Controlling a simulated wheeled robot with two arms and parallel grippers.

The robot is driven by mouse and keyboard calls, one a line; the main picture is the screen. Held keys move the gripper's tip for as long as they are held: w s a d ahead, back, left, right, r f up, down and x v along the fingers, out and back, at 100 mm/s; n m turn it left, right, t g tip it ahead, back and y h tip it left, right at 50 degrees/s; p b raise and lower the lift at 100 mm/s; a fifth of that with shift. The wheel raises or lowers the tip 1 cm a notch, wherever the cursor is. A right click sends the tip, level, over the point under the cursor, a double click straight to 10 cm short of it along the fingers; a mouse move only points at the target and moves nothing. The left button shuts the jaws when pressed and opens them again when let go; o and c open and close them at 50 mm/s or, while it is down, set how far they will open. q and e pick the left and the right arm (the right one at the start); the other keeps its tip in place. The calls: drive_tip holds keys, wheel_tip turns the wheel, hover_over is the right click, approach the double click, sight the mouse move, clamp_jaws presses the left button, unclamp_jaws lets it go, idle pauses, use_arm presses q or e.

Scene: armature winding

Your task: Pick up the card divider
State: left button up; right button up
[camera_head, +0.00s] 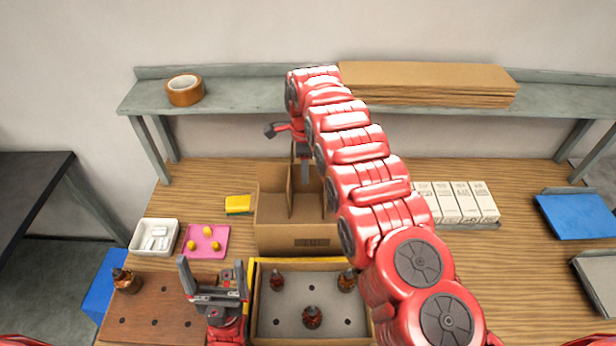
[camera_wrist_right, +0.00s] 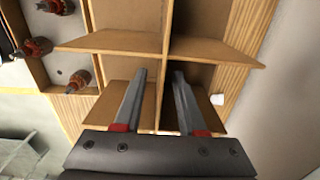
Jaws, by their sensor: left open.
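The brown card divider (camera_wrist_right: 215,49) shows in the right wrist view as crossed panels that split a cardboard box into compartments. In the head view the box (camera_head: 298,238) stands mid-table, with the divider panels (camera_head: 291,188) inside it, partly hidden by my right arm. My right gripper (camera_wrist_right: 161,74) is over the box, fingers pointing in, one on each side of a divider panel. Gaps show between the fingers and that panel. In the head view the right gripper (camera_head: 304,178) is small and partly hidden. My left gripper (camera_head: 212,265) is open and empty, upright near the front left.
A grey-lined tray (camera_head: 290,328) with several wound armatures stands in front of the box. A brown board (camera_head: 150,310), pink mat (camera_head: 190,250), white dish (camera_head: 140,232) and yellow sponge (camera_head: 238,204) lie left. White cartons (camera_head: 462,200) stand right. A shelf (camera_head: 240,92) runs behind.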

sight(308, 193)
drive_tip(key=shift+d+f+p, duration=0.3)
drive_tip(key=shift+f+p, duration=0.55)
drive_tip(key=shift+f, duration=0.05)
wheel_tip(308, 193, down, 2)
drive_tip(key=shift+d+b, duration=0.1)
drive_tip(key=shift+b, duration=0.3)
drive_tip(key=shift+f, duration=0.5)
drive_tip(key=shift+r, duration=0.1)
clamp_jaws()
